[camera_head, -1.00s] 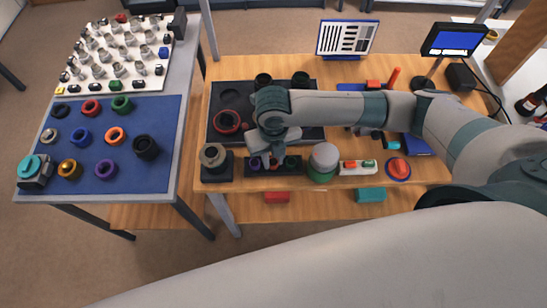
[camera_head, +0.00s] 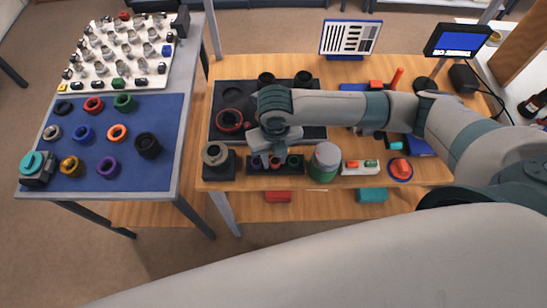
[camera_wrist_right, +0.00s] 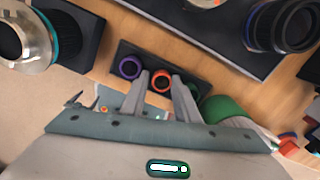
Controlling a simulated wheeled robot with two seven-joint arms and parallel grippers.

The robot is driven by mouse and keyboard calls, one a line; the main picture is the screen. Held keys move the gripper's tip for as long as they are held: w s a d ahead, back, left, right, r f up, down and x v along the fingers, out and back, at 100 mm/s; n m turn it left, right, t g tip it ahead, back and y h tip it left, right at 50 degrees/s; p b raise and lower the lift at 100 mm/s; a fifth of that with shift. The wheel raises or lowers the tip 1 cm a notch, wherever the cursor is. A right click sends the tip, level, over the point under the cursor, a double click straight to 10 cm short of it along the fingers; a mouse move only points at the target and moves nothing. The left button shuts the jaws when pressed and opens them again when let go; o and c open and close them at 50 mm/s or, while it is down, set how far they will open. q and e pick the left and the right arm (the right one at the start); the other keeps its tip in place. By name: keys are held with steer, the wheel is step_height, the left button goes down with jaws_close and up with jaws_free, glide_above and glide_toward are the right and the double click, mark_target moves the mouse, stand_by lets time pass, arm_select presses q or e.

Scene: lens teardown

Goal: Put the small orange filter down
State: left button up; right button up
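The small orange filter (camera_wrist_right: 160,81) is a ring at the middle place of a dark holder (camera_wrist_right: 128,52). In the right wrist view, my right gripper (camera_wrist_right: 161,76) has a finger close against each side of it, so it looks shut on the filter. A purple ring (camera_wrist_right: 130,67) sits at the holder's left place. In the head view, the holder (camera_head: 266,172) is at the table's front edge, with my right gripper (camera_head: 272,153) just above it. A green ring (camera_head: 294,161) is at its right place. My left gripper is out of view.
A black stand (camera_head: 217,172) with a lens part is left of the holder, and a green-and-grey jar (camera_head: 325,160) is close on the right. A dark tray (camera_head: 226,97) is behind. A blue mat (camera_head: 125,185) with several rings lies on the left table.

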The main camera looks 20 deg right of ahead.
mark_target(275, 160)
steer(key=shift+s+d+f, duration=0.25)
steer(key=shift+w+r, duration=0.25)
steer(key=shift+r, duration=0.05)
step_height(275, 160, up, 12)
steer(key=b, duration=0.2)
